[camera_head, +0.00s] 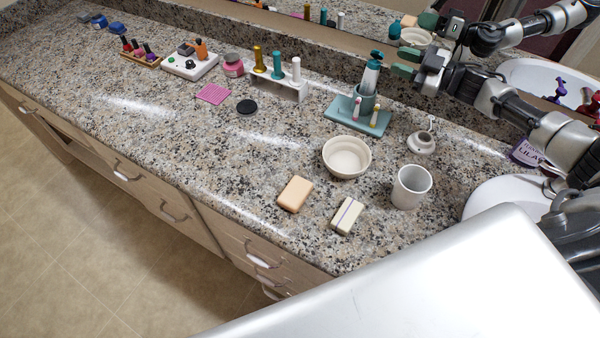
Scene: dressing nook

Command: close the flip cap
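A pale bottle (370,78) with a teal cap (376,55) stands upright in the cup of a teal holder (340,113) near the back of the counter. The top of the cap looks raised off the bottle, but it is too small to tell its exact angle. My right gripper (406,62) comes in from the right. Its two green-padded fingers are apart and empty, just right of the cap and not visibly touching it. My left gripper is not in view.
A white bowl (347,158), white cup (411,187), small white holder (421,143) and two soap bars (295,194) (347,215) stand in front. A sink (500,198) and lilac-labelled item (526,152) are right. A mirror runs behind. The left-front counter is clear.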

